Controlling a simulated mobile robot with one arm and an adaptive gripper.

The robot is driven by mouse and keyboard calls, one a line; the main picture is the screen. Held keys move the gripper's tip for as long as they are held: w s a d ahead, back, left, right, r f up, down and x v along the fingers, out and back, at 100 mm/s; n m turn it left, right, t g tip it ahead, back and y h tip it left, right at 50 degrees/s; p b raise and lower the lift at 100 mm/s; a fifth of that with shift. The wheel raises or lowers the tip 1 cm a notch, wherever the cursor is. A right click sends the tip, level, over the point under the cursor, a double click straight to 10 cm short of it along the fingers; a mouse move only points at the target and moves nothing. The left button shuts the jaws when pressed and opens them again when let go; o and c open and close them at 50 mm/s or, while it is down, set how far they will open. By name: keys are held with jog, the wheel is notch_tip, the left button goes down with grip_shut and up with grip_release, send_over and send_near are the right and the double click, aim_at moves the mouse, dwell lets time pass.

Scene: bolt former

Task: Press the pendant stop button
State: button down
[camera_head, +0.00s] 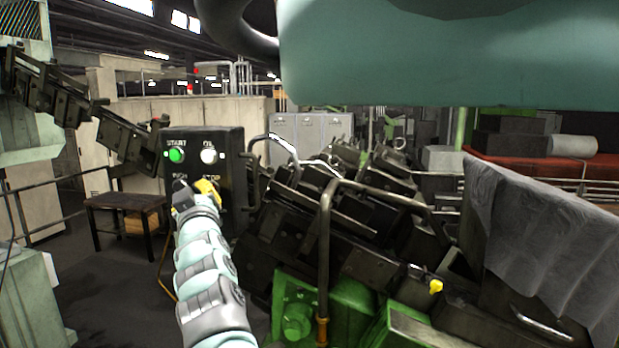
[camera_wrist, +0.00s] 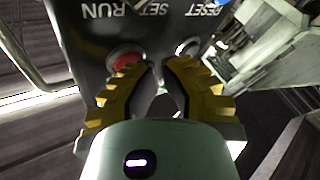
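The pendant is a dark box (camera_head: 232,150) with a green START button (camera_head: 176,155) and a white OIL button (camera_head: 208,156) on its upper part. The STOP label shows below OIL, but the button under it is hidden behind my gripper (camera_head: 196,190) in the head view. In the wrist view the pendant (camera_wrist: 95,50) appears upside down, with a red button (camera_wrist: 125,62) beside the left fingertip. My gripper (camera_wrist: 160,66) has its yellow fingers drawn in with the tips close together and nothing between them. Whether a fingertip touches the pendant cannot be told.
A bent handle rail (camera_head: 262,140) stands right of the pendant. Dark machine blocks (camera_head: 310,235) and a green housing (camera_head: 340,305) fill the middle right. A small dark table (camera_head: 125,205) stands at left. Floor is open between it and my arm.

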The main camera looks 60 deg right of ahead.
jog(key=shift+s+a+f+b, duration=0.15)
jog(key=shift+s+a+b, duration=0.15)
jog(key=shift+b, duration=0.8)
jog(key=shift+s+a+b, duration=0.25)
jog(key=shift+a+b, duration=0.05)
jog(key=shift+b, duration=0.4)
jog(key=shift+r, duration=0.2)
jog(key=shift+s+a+b, duration=0.3)
jog(key=shift+a+b, duration=0.4)
jog(key=shift+a, duration=0.1)
jog(key=shift+s+a+b, duration=0.3)
jog(key=shift+a+b, duration=0.4)
jog(key=shift+a, duration=0.1)
jog(key=shift+s+a+b, duration=0.3)
jog(key=shift+a+b, duration=0.4)
jog(key=shift+a, duration=0.1)
jog(key=shift+w+a, duration=0.1)
